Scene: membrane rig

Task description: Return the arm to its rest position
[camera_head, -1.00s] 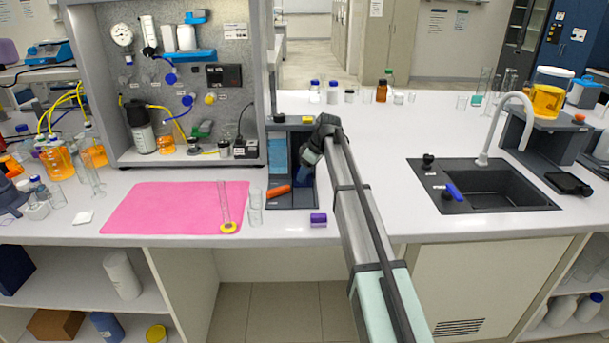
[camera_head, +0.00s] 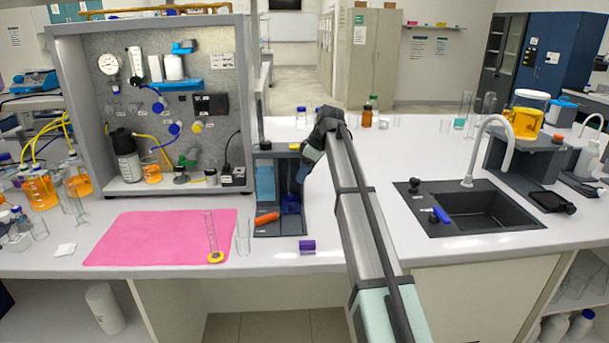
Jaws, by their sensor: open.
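My gripper (camera_head: 304,172) is at the far end of my arm, which reaches from the lower right up to the middle of the bench. It points down and to the left, above the dark grey tray (camera_head: 266,233). The arm's wrist hides much of the gripper, and I see nothing held in it. In the tray are an orange item (camera_head: 267,218) and a dark blue item (camera_head: 290,204) below the gripper.
A pink mat (camera_head: 140,238) bears a glass cylinder (camera_head: 212,235) on a yellow base. A panel rig (camera_head: 215,80) stands behind it. A sink (camera_head: 485,210) with a tap is at right.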

